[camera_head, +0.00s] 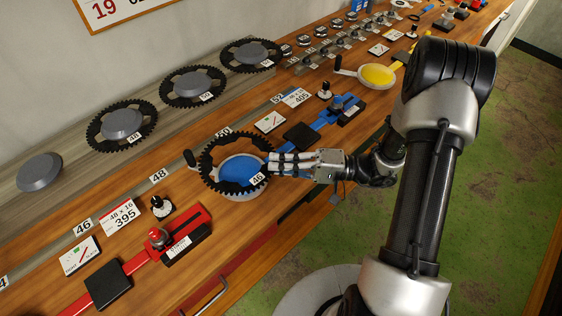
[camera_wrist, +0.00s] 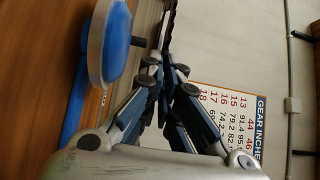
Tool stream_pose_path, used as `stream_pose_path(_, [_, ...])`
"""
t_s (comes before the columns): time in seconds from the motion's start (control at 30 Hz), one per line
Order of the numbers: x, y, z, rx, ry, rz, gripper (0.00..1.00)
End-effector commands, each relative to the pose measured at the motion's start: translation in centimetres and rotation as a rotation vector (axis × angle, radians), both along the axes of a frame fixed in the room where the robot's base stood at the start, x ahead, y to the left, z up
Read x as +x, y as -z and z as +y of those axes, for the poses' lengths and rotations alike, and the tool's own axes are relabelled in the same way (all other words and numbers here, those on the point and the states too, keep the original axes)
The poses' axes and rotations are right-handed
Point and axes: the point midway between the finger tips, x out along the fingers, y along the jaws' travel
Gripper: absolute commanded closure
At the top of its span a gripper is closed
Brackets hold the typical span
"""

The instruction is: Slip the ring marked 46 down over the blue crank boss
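The black toothed ring marked 46 (camera_head: 258,179) appears around the blue crank boss (camera_head: 238,168) in the head view. My gripper (camera_head: 271,164) is shut on the right side of the ring's rim. In the wrist view the ring (camera_wrist: 170,28) is a thin dark edge at the fingertips (camera_wrist: 163,75). The blue boss (camera_wrist: 117,38) with its pale rim stands to its left there, with a gap between them, so the ring is held above the boss. A black crank handle (camera_head: 190,158) sticks up at the boss's left. The ring's lower side is hidden from the head view.
A red stand (camera_head: 150,255) lies to the front left, a blue stand (camera_head: 330,116) behind the boss, and a yellow boss (camera_head: 378,75) farther back.

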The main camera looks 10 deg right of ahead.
Motion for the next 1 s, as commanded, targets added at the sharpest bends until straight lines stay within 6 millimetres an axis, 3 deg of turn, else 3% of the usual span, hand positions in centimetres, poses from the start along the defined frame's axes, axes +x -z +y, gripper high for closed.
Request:
stream_pose_path(0.6, [0.1, 3.7, 0.0, -0.001, 0.004, 0.000, 1.00])
stream_pose_path(1.0, [0.1, 4.0, 0.0, -0.001, 0.004, 0.000, 1.00])
